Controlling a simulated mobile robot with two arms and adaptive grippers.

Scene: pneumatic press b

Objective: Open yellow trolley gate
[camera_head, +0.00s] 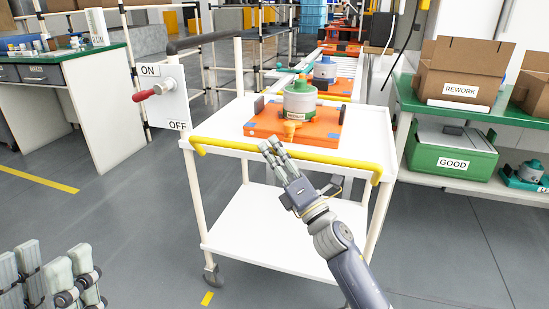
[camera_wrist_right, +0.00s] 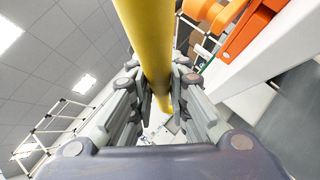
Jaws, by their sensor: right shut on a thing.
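The yellow trolley gate (camera_head: 335,161) is a bar across the near edge of the white trolley (camera_head: 225,128), with bent ends at both front corners. It looks closed, lying along the edge. My right gripper (camera_head: 271,148) is shut on the bar near its middle. In the right wrist view the yellow bar (camera_wrist_right: 150,45) runs between the two fingers (camera_wrist_right: 160,105). My left gripper (camera_head: 45,278) is at the lower left of the head view, empty, its fingers apart, far from the gate.
An orange tray (camera_head: 262,130) with a grey-green part (camera_head: 299,101) sits on the trolley top behind the gate. A switch panel with a red lever (camera_head: 146,95) stands at left. A green shelf with boxes is at right. Floor in front is clear.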

